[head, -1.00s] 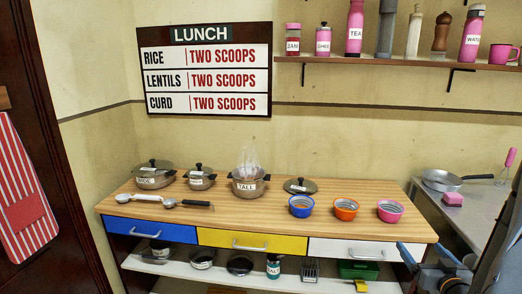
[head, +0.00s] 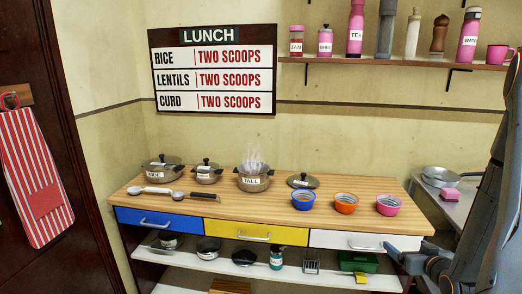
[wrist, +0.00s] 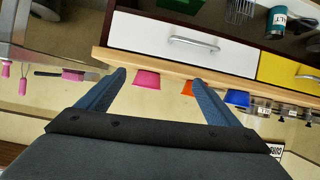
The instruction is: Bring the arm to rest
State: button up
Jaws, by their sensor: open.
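My gripper (wrist: 160,82) is open and empty in the wrist view, its two blue fingers spread apart. In the head view my gripper (head: 392,254) is at the lower right, in front of the white drawer (head: 350,242) of the wooden counter (head: 225,205). My dark arm rises along the right edge of the head view. The wrist view looks upside down at the counter, with the pink bowl (wrist: 147,80) and orange bowl (wrist: 187,88) showing between the fingers. I cannot tell the exact gap between fingers and drawer.
Blue (head: 302,200), orange (head: 346,203) and pink (head: 388,205) bowls stand on the counter's right. The rice pot (head: 162,168), a smaller pot (head: 206,172) and a steaming pot (head: 254,178) stand at left and middle, with ladles (head: 150,190) in front. A lower shelf (head: 190,258) holds jars and pans.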

jog(key=s+a+r+n+g+y, duration=0.1)
jog(key=s+a+r+g, duration=0.15)
jog(key=a+g, duration=0.9)
jog(key=s+a+r+y, duration=0.1)
jog(key=s+a+r, duration=0.2)
jog(key=s+a, duration=0.4)
jog(key=s+a+r, duration=0.3)
jog(key=s+a, duration=0.4)
jog(key=a, duration=0.5)
jog(key=shift+s+a+r+n+g+y, duration=0.15)
jog(key=shift+s+a+n+g+y, duration=0.15)
jog(key=shift+g+y, duration=0.15)
